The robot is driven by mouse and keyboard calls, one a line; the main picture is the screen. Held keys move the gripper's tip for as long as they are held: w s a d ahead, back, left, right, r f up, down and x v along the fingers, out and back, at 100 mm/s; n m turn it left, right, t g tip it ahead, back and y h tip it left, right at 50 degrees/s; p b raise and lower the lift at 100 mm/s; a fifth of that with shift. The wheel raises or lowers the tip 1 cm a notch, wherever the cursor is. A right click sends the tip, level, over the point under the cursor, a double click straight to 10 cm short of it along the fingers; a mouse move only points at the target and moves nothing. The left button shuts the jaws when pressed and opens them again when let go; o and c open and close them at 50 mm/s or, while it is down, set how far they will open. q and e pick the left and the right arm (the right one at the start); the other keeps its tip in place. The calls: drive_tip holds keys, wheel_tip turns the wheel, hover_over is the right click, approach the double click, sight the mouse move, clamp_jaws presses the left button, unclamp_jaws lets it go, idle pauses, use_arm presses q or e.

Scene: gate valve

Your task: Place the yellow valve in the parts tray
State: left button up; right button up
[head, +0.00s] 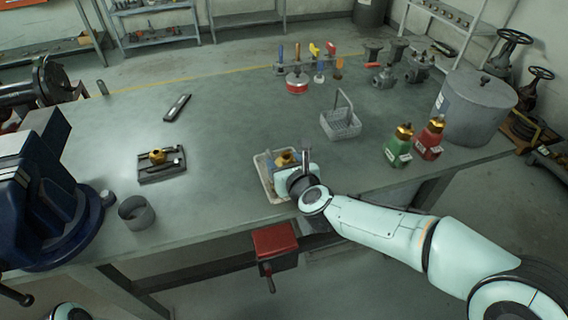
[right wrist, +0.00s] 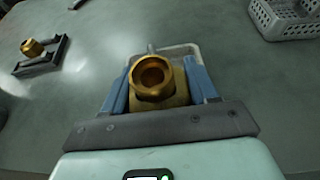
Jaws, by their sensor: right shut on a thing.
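My right gripper (head: 291,163) is shut on a brass-yellow valve (head: 284,158), with its blue fingers on either side of it. In the right wrist view, the valve (right wrist: 153,78) shows a round open collar on a blocky body, between the fingertips (right wrist: 155,85). The pale parts tray (head: 262,172) lies on the bench beneath the gripper and valve. Its rim also shows behind the valve in the right wrist view (right wrist: 180,47). The gripper hides much of the tray, and I cannot tell whether the valve touches its floor. My left gripper is out of view.
A dark holder (head: 165,173) with another brass piece sits to the left. A blue vise (head: 45,195) and a grey cup (head: 137,214) are at left.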

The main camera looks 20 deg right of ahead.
drive_tip(key=shift+f, duration=0.1)
drive_tip(key=o, duration=1.3)
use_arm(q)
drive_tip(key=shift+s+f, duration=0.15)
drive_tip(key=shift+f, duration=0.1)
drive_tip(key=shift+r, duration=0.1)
use_arm(e)
drive_tip(key=shift+r, duration=0.25)
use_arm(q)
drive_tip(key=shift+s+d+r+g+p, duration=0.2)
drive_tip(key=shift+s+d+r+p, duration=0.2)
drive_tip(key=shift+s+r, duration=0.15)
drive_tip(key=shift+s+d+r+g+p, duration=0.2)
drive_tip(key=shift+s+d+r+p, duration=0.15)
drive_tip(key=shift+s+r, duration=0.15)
use_arm(e)
drive_tip(key=v, duration=1.2)
drive_tip(key=shift+f, duration=0.15)
